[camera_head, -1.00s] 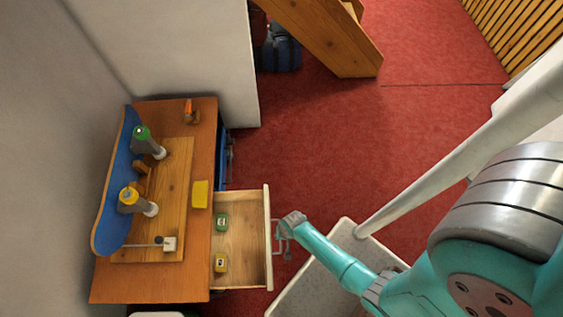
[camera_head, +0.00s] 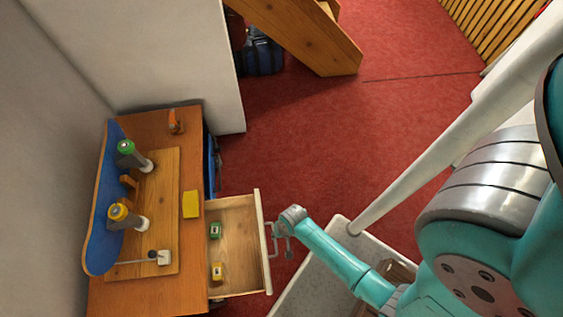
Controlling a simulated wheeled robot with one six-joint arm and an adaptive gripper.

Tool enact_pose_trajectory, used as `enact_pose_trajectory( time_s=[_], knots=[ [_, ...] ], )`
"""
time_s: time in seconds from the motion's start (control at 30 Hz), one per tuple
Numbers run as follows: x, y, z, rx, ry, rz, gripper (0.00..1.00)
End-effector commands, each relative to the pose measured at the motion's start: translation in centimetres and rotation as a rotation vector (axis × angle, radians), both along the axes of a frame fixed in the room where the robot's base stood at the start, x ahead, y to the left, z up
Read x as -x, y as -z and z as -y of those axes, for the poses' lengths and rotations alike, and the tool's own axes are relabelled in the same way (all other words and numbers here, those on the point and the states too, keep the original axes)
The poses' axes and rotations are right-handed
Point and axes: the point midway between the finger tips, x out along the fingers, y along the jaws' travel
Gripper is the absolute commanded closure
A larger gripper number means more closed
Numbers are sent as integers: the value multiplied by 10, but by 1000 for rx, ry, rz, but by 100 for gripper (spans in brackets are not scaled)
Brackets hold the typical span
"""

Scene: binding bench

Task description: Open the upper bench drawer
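The upper bench drawer (camera_head: 240,215) is pulled out from the right side of the wooden bench (camera_head: 140,296). A green item (camera_head: 215,230) and a yellow item (camera_head: 218,271) lie inside it. My gripper (camera_head: 281,243) is at the outer face of the drawer front (camera_head: 263,240), by the handle. The fingers and handle overlap and are small here, so I cannot tell whether the fingers are closed on it.
On the bench top are a blue skateboard deck (camera_head: 104,205), a green-topped (camera_head: 133,155) and a yellow-topped tool (camera_head: 126,217), and a yellow block (camera_head: 190,204). Red carpet (camera_head: 310,150) lies open beyond the drawer. A wooden beam (camera_head: 305,35) stands at the back.

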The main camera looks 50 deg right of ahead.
Motion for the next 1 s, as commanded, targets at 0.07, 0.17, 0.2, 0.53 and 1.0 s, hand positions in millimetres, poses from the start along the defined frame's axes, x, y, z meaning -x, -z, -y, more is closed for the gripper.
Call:
enact_pose_trajectory(
  time_s=[0.07,0.17,0.2,0.53,1.0],
  knots=[
    [1,-12,2,1,0,2,63],
    [3,-22,3,0,0,0,63],
    [4,-25,4,0,0,0,63],
    [5,-32,5,-1,-1,-1,63],
    [6,-32,4,2,-3,5,63]
  ],
)
